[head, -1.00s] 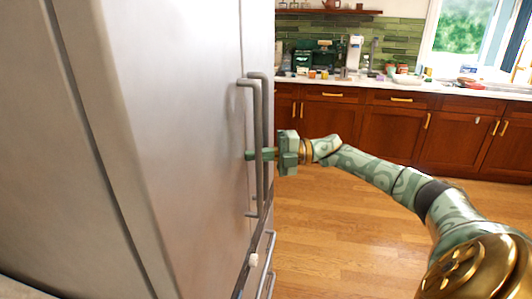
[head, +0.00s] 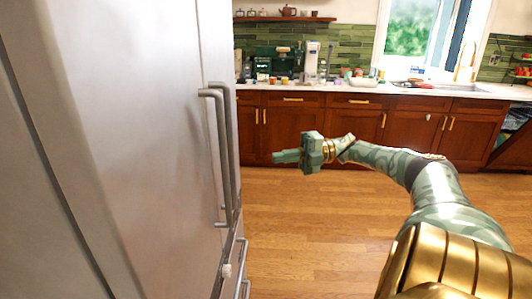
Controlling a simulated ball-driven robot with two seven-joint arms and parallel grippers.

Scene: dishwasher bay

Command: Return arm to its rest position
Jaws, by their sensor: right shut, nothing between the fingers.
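My right arm (head: 440,190) comes in from the lower right and reaches toward the left. My right gripper (head: 280,157) is shut and empty, held in the air to the right of the fridge handles. It is apart from the handles and points at them. The steel fridge (head: 110,130) fills the left side, with two long vertical handles (head: 226,150) on its doors, which look closed. My left gripper does not show.
A wooden floor (head: 310,235) lies open between the fridge and the far cabinets. The counter (head: 350,90) along the back wall holds a coffee machine (head: 310,60), several small items and a sink. Lower drawer handles (head: 243,262) stick out from the fridge.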

